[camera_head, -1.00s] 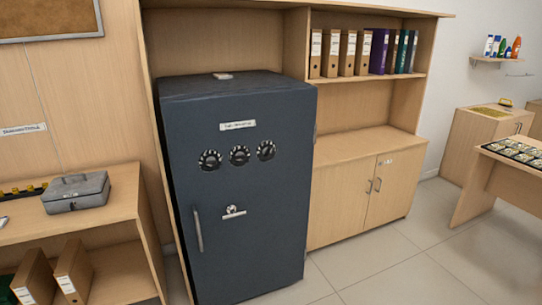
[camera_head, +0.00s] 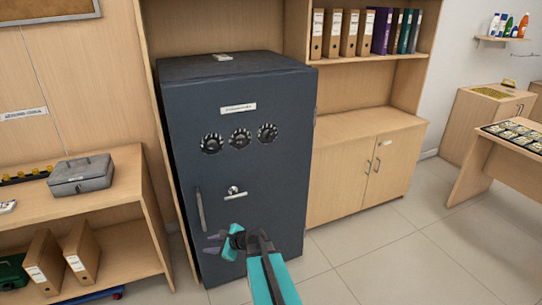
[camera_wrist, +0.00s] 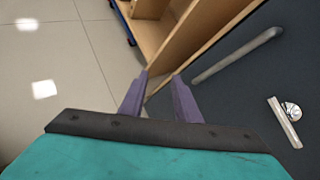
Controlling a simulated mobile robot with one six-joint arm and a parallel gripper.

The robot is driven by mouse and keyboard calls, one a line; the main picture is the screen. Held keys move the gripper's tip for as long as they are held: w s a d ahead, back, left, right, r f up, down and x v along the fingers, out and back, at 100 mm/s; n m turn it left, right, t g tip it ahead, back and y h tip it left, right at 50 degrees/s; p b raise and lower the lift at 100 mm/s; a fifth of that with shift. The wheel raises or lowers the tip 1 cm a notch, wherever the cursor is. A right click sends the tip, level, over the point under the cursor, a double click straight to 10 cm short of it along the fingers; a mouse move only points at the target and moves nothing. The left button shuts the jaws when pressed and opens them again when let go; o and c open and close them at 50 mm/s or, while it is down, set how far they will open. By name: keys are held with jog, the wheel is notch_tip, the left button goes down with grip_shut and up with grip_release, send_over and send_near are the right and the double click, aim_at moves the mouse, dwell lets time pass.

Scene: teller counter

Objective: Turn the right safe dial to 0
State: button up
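The dark blue-grey safe (camera_head: 245,165) stands upright with a row of three round black dials on its door. The right dial (camera_head: 267,132) is at the row's right end, and its setting is too small to read. The middle dial (camera_head: 240,138) and left dial (camera_head: 211,143) are beside it. My gripper (camera_head: 212,244) is low in front of the safe, well below the dials, with its fingers pointing left. In the wrist view its two purple fingers (camera_wrist: 160,80) are apart with nothing between them. No dial shows in the wrist view.
A long door handle (camera_head: 199,209) and a small silver latch (camera_head: 234,191) stick out from the safe door below the dials. A shelf with a grey cash box (camera_head: 81,174) is at left. A low cabinet (camera_head: 367,160) is at right. The floor in front is clear.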

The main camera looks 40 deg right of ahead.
jog(key=w+d+r+m+t+h, duration=0.25)
jog(key=d+r+m, duration=0.25)
jog(key=d+r, duration=0.45)
jog(key=m+t+h+p, duration=0.35)
jog(key=m+h, duration=0.45)
jog(key=m, duration=0.6)
send_near(270, 137)
jog(key=b+v, duration=0.1)
jog(key=v, duration=0.4)
jog(key=shift+d+r, duration=0.15)
jog(key=shift+w, duration=0.25)
jog(key=shift+p+x, duration=1.4)
jog(key=shift+x, duration=5.35)
grip_shut()
